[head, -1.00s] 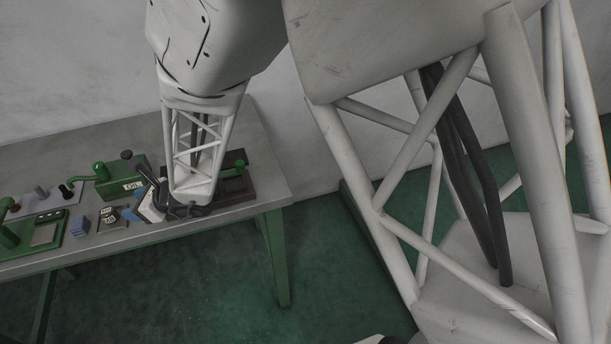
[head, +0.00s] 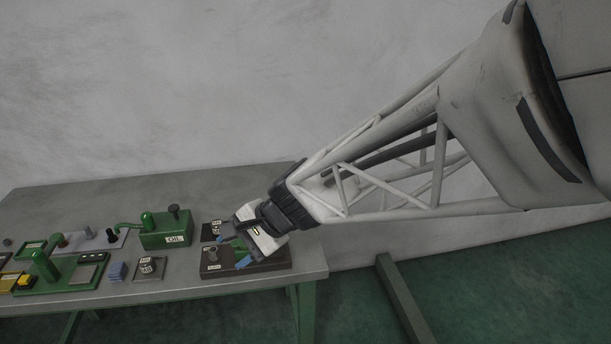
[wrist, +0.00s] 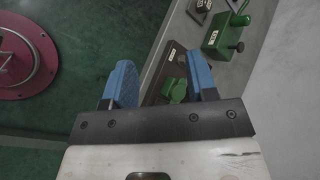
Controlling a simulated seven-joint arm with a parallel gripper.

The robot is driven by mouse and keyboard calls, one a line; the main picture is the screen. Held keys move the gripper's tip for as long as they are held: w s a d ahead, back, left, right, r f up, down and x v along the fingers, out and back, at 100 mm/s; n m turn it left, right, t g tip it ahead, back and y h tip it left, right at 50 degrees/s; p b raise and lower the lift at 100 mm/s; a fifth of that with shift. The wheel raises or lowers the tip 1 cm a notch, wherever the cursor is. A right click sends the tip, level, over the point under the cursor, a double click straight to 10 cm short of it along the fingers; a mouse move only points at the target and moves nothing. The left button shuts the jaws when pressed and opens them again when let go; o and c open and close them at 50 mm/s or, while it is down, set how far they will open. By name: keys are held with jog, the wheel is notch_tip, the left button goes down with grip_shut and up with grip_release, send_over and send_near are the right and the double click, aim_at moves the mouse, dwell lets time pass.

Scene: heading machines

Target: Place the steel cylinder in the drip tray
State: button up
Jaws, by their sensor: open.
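A small grey cylinder (head: 88,231), which looks like the steel one, stands on a pale plate (head: 75,243) at the back left of the bench. No thing is clearly marked as the drip tray, and I cannot tell which it is. My gripper (head: 234,250) is open over the dark base (head: 268,264) at the bench's right end. In the wrist view my blue fingers (wrist: 163,82) are spread, with a green handle (wrist: 174,91) on the dark base showing between them. Nothing is held. The cylinder is well to the left of my gripper in the head view.
A red round base (wrist: 20,58) is on the floor.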

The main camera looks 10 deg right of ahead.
jog(key=s+d+r+n+h, duration=0.1)
jog(key=s+d+n+h, duration=0.1)
jog(key=d, duration=0.5)
jog(key=s+d+r+n+t+h, duration=0.1)
jog(key=s+d+r+n+h, duration=0.1)
jog(key=s+d, duration=0.4)
jog(key=s+d+r+n+h, duration=0.2)
jog(key=s+d+n+h, duration=0.2)
jog(key=d, duration=0.5)
jog(key=shift+s+d+r+h, duration=0.2)
jog(key=shift+s+h, duration=0.4)
jog(key=shift+h, duration=0.1)
